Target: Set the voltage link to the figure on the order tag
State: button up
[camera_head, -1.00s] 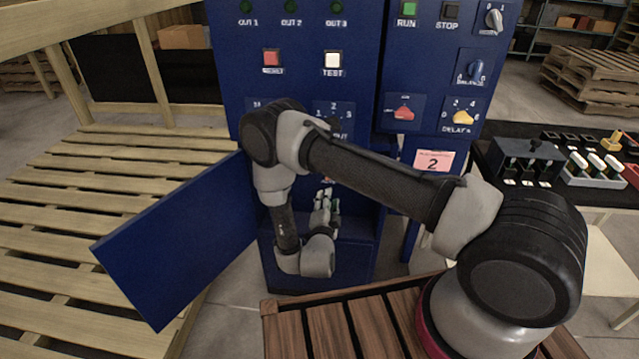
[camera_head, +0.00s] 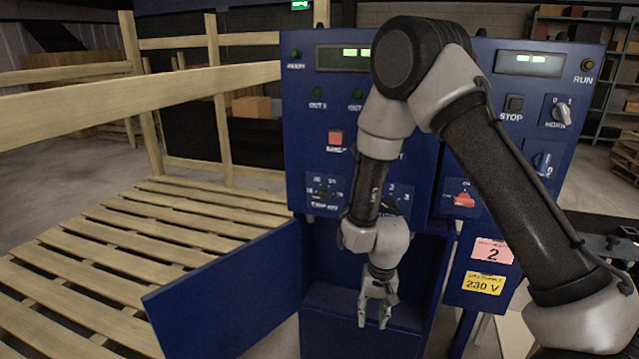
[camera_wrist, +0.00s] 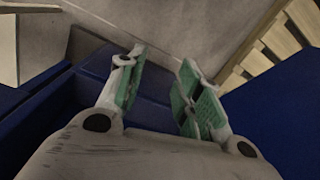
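My gripper (camera_head: 375,318) hangs pointing down in front of the blue cabinet's open lower compartment (camera_head: 333,300). In the wrist view the gripper (camera_wrist: 160,92) shows two green-padded fingers apart, with nothing between them. A yellow tag (camera_head: 483,284) reading "230 V" is on the blue post right of the compartment. A pink tag (camera_head: 492,251) with a large "2" is just above it. The blue compartment door (camera_head: 222,305) stands swung open to the left. I cannot make out a voltage link; my arm hides part of the compartment.
The panel above carries a red lever switch (camera_head: 464,199), a dark STOP button (camera_head: 514,105), a HORN knob (camera_head: 562,112) and a red button (camera_head: 335,138). A wooden slatted pallet (camera_head: 130,265) with rails fills the left. A dark table (camera_head: 610,226) stands at the right.

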jog(key=s+d+r+t, duration=0.1)
jog(key=s+d+r, duration=0.4)
jog(key=r, duration=0.8)
jog(key=s+d+r+t, duration=0.2)
jog(key=s+d+r, duration=0.4)
jog(key=d+r, duration=0.4)
jog(key=s+d+r+n+t, duration=0.1)
jog(key=s+d+r, duration=0.5)
jog(key=r, duration=1)
jog(key=shift+s+d+t+h, duration=0.15)
jog(key=shift+d+t+h, duration=0.2)
jog(key=shift+d, duration=0.55)
jog(key=shift+c, duration=0.4)
jog(key=shift+c, duration=1.1)
